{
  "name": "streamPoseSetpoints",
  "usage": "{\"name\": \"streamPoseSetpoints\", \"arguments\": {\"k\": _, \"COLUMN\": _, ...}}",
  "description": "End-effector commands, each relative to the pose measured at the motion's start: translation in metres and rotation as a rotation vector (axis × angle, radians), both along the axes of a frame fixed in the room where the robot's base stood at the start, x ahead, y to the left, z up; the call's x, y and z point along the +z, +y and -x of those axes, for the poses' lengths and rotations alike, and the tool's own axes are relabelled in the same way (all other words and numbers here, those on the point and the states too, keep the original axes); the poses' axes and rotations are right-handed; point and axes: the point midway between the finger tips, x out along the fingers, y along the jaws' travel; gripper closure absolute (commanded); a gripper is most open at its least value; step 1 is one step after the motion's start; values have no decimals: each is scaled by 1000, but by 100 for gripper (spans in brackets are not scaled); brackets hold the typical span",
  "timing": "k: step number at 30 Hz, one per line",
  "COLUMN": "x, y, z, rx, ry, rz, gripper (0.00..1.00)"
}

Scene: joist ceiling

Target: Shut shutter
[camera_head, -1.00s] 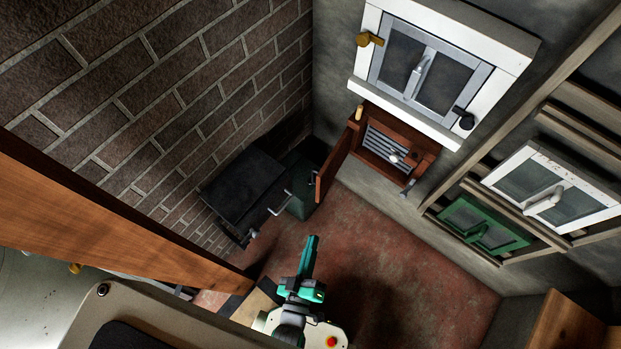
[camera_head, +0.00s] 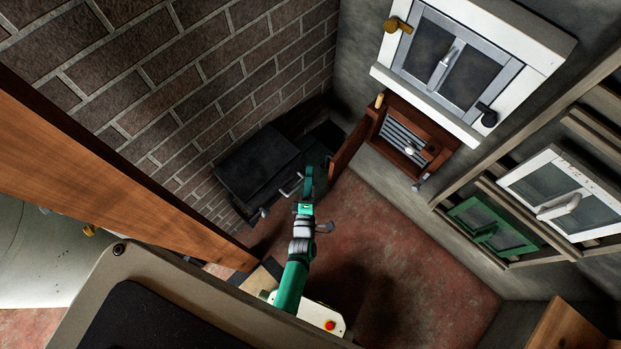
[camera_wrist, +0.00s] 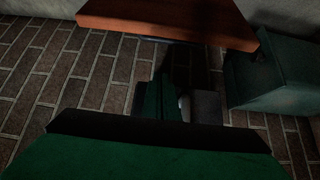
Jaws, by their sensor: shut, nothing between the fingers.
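The shutter is a red-brown wooden leaf (camera_head: 347,150) hinged on the left side of a small wooden frame (camera_head: 432,156) with grey slats in the wall. It stands open, swung out from the frame. In the wrist view a red-brown panel (camera_wrist: 165,20), which looks like this leaf, crosses the top. My gripper (camera_head: 309,172) is green and shut with nothing in it. In the head view it is just left of the leaf's free edge; contact cannot be told. In the wrist view its fingers (camera_wrist: 163,98) point toward the panel and appear apart from it.
A black box-like unit (camera_head: 258,163) with a metal handle stands by the brick wall, left of my gripper. A white-framed window (camera_head: 455,62) is above the shutter. A green window (camera_head: 490,228) and another white one (camera_head: 560,190) are at right. The reddish floor (camera_head: 400,260) is open.

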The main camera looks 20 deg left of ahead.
Motion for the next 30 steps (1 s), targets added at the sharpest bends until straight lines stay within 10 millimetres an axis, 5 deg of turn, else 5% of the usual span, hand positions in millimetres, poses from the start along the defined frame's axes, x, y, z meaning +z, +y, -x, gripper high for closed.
{"name": "streamPoseSetpoints", "arguments": {"k": 12, "x": 1, "y": 18, "z": -54, "rx": -1, "ry": -1, "rz": 1, "gripper": 100}}
{"name": "streamPoseSetpoints", "arguments": {"k": 30, "x": 0, "y": -22, "z": -52, "rx": 0, "ry": 1, "rz": -1, "gripper": 100}}
